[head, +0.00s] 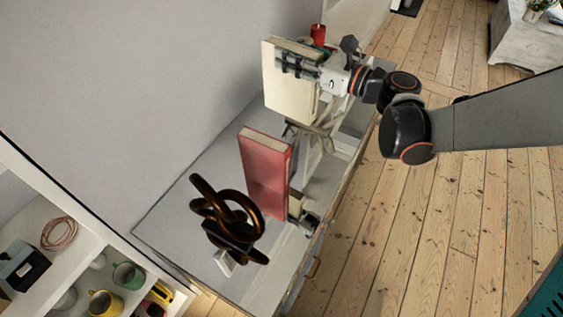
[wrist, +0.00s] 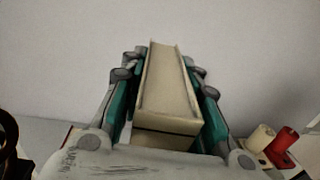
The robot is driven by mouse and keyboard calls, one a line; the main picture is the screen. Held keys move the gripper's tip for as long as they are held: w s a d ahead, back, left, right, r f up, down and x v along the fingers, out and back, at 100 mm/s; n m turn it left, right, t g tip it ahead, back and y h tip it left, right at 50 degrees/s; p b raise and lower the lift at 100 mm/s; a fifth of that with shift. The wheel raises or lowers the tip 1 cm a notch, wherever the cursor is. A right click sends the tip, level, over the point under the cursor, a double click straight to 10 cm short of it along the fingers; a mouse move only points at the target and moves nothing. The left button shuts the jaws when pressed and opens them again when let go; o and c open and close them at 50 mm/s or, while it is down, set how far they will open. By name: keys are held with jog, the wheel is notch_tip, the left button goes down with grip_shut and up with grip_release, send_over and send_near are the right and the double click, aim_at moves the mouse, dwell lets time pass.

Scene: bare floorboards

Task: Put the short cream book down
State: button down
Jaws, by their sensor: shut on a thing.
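The short cream book (head: 289,92) is upright in my gripper (head: 299,64), above the grey top of a long cabinet (head: 185,213). In the wrist view the cream book (wrist: 168,92) sits between both fingers of my gripper (wrist: 167,85), which are shut on it from either side. The book's lower end is in front of other things, so I cannot tell whether it touches anything below.
A red book (head: 265,172) stands upright on the cabinet, nearer than the cream book. A dark knot-shaped sculpture (head: 229,222) stands nearer still. A red candle (head: 318,34) is behind the gripper. Bare cabinet top shows along the wall. Shelves with mugs (head: 128,275) are at lower left.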

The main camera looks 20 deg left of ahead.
notch_tip(320, 180, down, 20)
jog(key=s+a+n+g+b, duration=0.1)
jog(key=s+b, duration=0.1)
jog(key=b, duration=0.5)
jog(key=shift+s+a+r+g+b, duration=0.15)
jog(key=shift+a+r+g+b, duration=0.05)
jog(key=shift+a+g+b, duration=0.1)
jog(key=shift+f, duration=0.1)
jog(key=c, duration=1.6)
grip_release()
jog(key=shift+f, duration=0.1)
jog(key=o, duration=0.4)
jog(key=s+d+p, duration=0.1)
jog(key=d+p, duration=0.1)
jog(key=d, duration=1)
jog(key=shift+r, duration=0.2)
